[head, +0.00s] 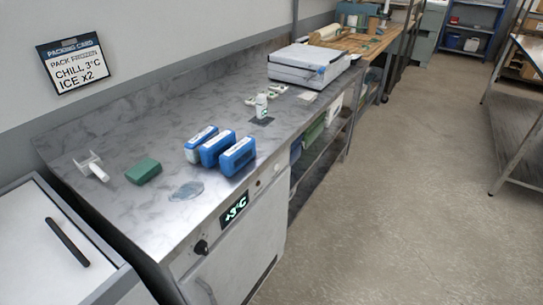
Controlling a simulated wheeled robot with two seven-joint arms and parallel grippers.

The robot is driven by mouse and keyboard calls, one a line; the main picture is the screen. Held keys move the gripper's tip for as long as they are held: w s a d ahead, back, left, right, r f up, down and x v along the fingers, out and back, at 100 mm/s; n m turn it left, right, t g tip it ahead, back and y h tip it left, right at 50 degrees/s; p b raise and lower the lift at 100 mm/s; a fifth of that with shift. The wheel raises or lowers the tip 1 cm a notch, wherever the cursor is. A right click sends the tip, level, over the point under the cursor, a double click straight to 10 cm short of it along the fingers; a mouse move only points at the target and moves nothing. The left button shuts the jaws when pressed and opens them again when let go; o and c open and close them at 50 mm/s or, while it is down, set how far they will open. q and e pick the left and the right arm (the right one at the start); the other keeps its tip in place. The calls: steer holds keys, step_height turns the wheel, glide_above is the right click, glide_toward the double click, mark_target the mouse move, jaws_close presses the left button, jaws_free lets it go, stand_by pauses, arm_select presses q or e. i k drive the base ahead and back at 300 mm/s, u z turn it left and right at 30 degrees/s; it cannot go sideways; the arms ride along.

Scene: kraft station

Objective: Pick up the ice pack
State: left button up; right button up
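Three blue blocks with white labels on top, which look like the ice packs, stand side by side in a row on the grey marbled metal counter. They are a left one (201,143), a middle one (216,149) and a right one (238,157) nearest the counter's front edge. They stand very close together; I cannot tell whether they touch. Neither of my grippers is in view, and nothing is seen holding a block.
A green block (143,171), a white tool (93,167) and a clear round patch (186,191) lie near the blocks. A small bottle (262,106) and a white box (308,64) stand farther back. A white lid with a black handle (68,242) is at the lower left.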

mark_target(239, 156)
steer(key=z, duration=1.1)
steer(key=i, duration=3.25)
steer(key=u, duration=4.25)
